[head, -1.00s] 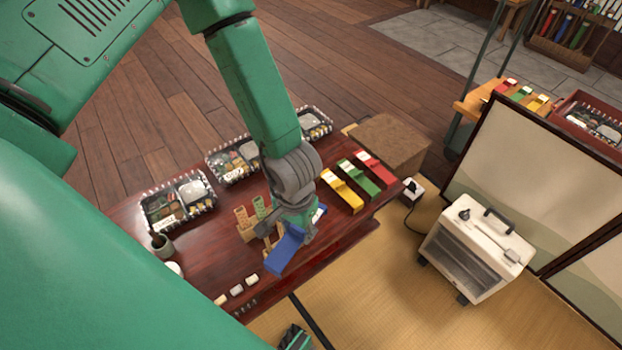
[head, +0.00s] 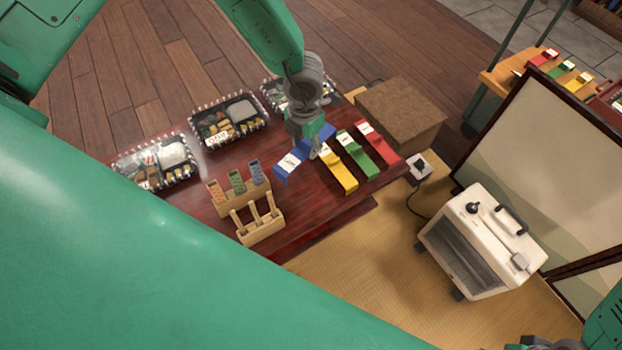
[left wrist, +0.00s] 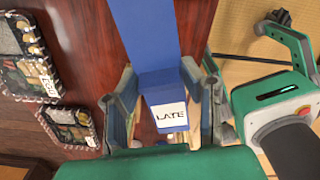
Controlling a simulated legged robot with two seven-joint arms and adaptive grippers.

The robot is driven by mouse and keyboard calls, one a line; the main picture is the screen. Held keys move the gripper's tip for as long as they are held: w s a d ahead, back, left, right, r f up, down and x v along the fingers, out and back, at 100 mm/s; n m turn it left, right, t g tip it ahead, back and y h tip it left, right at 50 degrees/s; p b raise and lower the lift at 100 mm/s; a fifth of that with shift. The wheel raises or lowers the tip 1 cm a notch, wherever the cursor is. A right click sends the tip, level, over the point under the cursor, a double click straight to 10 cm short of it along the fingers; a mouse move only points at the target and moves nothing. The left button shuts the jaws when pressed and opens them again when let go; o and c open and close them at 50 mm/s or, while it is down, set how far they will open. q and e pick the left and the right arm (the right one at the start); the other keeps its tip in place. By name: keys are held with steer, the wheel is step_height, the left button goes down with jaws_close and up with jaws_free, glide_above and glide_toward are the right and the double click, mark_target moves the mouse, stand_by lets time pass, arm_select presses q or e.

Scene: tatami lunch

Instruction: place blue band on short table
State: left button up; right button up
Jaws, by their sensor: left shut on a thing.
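The blue band (head: 290,163), with a white label, is at the low dark red table (head: 335,212), just left of the yellow band (head: 338,172). My left gripper (head: 308,146) is shut on it. Whether the band touches the tabletop or hangs just above it, I cannot tell. In the left wrist view the blue band (left wrist: 150,40) runs between my left fingers (left wrist: 165,100), and its label reads "LATE". My right arm shows only in part at the lower right of the head view; its fingers are not clear.
A green band (head: 357,155) and a red band (head: 377,142) lie right of the yellow one. Bento boxes (head: 228,120) line the far side. A wooden holder (head: 238,195) and a rack (head: 260,224) stand left. A brown box (head: 402,112) stands behind right.

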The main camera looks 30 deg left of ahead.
arm_select(q)
steer(key=n, duration=0.1)
steer(key=w+n, duration=0.1)
steer(key=n, duration=0.1)
steer(key=w+n, duration=0.1)
steer(key=n, duration=0.1)
steer(key=shift+d+f+b, duration=0.2)
steer(key=shift+f+b, duration=0.1)
steer(key=shift+f, duration=0.3)
step_height(320, 180, down, 10)
steer(key=b, duration=0.3)
steer(key=shift+r+n+b, duration=0.25)
steer(key=shift+n+b, duration=0.05)
steer(key=shift+f+b, duration=0.4)
steer(key=shift+f, duration=0.2)
steer(key=o, duration=1)
steer(key=shift+o, duration=0.2)
steer(key=shift+r, duration=0.1)
